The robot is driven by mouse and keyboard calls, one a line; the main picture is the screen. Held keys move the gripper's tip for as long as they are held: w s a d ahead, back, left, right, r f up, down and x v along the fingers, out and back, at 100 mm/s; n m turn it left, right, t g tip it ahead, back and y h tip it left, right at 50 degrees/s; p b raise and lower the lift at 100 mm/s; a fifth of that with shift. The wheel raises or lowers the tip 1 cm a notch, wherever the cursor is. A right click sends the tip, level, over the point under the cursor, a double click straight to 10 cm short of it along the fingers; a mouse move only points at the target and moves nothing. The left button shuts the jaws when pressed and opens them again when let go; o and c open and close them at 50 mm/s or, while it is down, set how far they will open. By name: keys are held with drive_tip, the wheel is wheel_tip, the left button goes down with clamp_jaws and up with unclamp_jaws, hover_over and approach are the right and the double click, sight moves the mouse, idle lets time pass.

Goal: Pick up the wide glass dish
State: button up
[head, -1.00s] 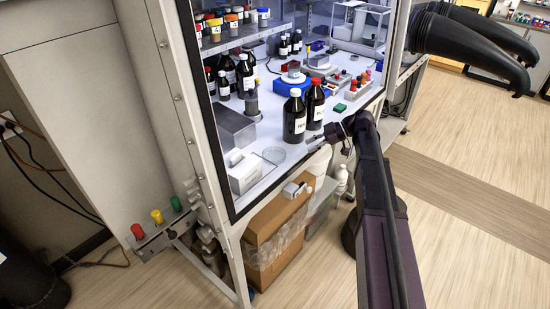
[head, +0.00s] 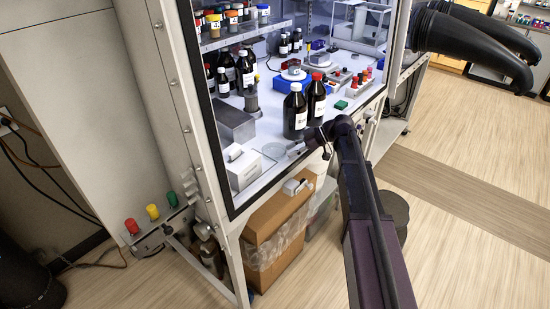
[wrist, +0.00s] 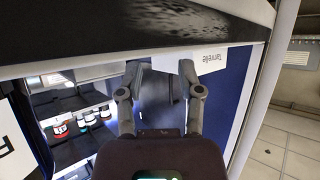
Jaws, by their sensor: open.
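The wide glass dish (head: 274,151) is a clear, shallow round dish. It lies on the white cabinet floor near the front edge in the head view, right of a white box. My gripper (head: 294,151) is just right of the dish at the cabinet's front, below the dark bottles. In the wrist view my gripper (wrist: 160,68) shows two fingers spread apart with nothing held between them. I cannot make out the dish in the wrist view.
Two tall dark bottles (head: 305,108) stand close behind my gripper. A white box (head: 244,170) and a grey metal block (head: 234,124) stand left of the dish. A blue device (head: 286,85) sits farther back. The frame post (head: 190,110) borders the left.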

sight(277, 158)
drive_tip(key=shift+a+f, duration=0.2)
drive_tip(key=shift+a, duration=0.2)
drive_tip(key=shift+b+x, duration=1.15)
drive_tip(key=shift+x, duration=0.8)
drive_tip(key=shift+s+a+f, duration=0.1)
drive_tip(key=shift+a+f, duration=0.2)
drive_tip(key=shift+a, duration=0.25)
clamp_jaws()
